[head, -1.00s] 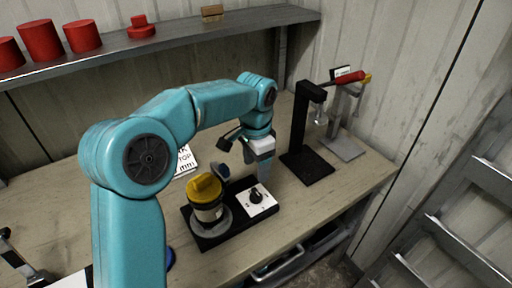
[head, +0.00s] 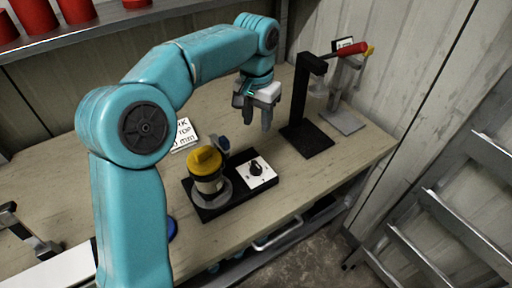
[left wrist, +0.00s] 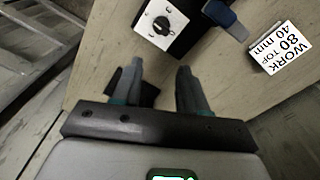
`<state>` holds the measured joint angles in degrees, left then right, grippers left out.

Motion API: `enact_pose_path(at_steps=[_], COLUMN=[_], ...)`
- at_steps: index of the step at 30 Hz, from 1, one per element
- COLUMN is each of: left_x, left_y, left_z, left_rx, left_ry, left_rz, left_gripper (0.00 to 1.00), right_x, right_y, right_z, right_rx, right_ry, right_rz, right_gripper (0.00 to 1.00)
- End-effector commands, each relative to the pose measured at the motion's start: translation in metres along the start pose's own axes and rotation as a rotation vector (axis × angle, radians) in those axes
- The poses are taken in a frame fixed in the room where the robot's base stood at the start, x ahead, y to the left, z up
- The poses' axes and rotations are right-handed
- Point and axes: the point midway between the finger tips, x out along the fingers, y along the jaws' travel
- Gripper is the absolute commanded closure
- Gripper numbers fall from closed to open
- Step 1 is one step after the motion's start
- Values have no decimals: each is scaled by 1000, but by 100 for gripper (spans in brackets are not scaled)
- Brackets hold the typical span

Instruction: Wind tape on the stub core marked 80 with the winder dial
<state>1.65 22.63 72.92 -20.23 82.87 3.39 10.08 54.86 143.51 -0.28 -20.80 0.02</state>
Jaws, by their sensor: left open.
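The winder (head: 212,212) is a black base on the bench. My right gripper is not in view.
A white card (left wrist: 280,47) reading WORK 80 TOP 40 mm lies behind the winder. A black press-like stand (head: 306,105) and a grey stand with a red handle (head: 346,50) stand at the right. Red cylinders (head: 35,14) sit on the upper shelf.

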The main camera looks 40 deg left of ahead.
Motion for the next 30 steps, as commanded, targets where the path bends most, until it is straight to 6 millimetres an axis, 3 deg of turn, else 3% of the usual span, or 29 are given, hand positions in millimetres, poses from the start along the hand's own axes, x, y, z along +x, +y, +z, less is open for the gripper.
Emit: enact_pose_path(at_steps=[6, 12, 16, 20, 30], left_x=[3, -5, -5, 11, 88], left_y=[2, 2, -1, -2, -1], left_z=[-2, 1, 4, 4, 7], left_rx=[-692, -1085, -1083, -1083, -1082], left_ry=[5, -10, -23, -25, -28], left_rz=[2, -6, -14, -16, -16], left_gripper=[57, 57, 57, 57, 57], right_x=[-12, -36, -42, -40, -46], right_y=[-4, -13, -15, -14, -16], right_z=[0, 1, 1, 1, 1], right_rx=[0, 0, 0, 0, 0], right_ry=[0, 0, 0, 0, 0], right_rz=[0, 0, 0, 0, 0], right_gripper=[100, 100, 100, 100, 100])
